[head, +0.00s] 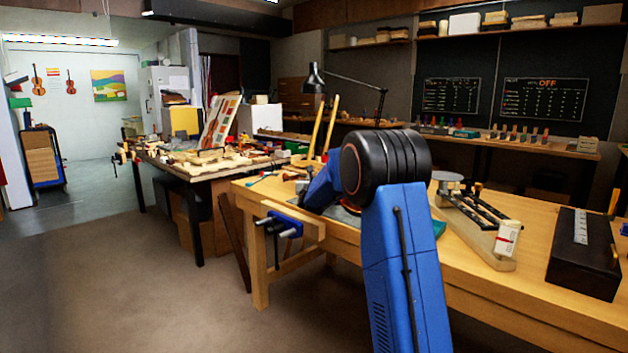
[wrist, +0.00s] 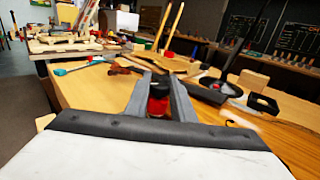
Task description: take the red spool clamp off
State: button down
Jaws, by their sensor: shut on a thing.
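My gripper (wrist: 160,80) shows in the wrist view with its two grey fingers closed on a small red and black piece, the red spool clamp (wrist: 157,106). The clamp sits low between the fingers and is partly hidden by them. Beyond the fingertips, a brown wooden piece (wrist: 180,64) lies on the bench, with another small red thing (wrist: 168,54) at it. I cannot tell whether the held clamp touches anything besides my fingers. In the head view my own arm hides the gripper and the clamp.
In the wrist view, a black pan-shaped thing (wrist: 210,92) and a wooden block (wrist: 252,80) lie to the right.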

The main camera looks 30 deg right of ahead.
jog(key=shift+y, duration=0.3)
jog(key=c, duration=1.5)
grip_release()
jog(key=v, duration=1.7)
jog(key=shift+s+a+f, duration=0.1)
jog(key=shift+f, duration=0.1)
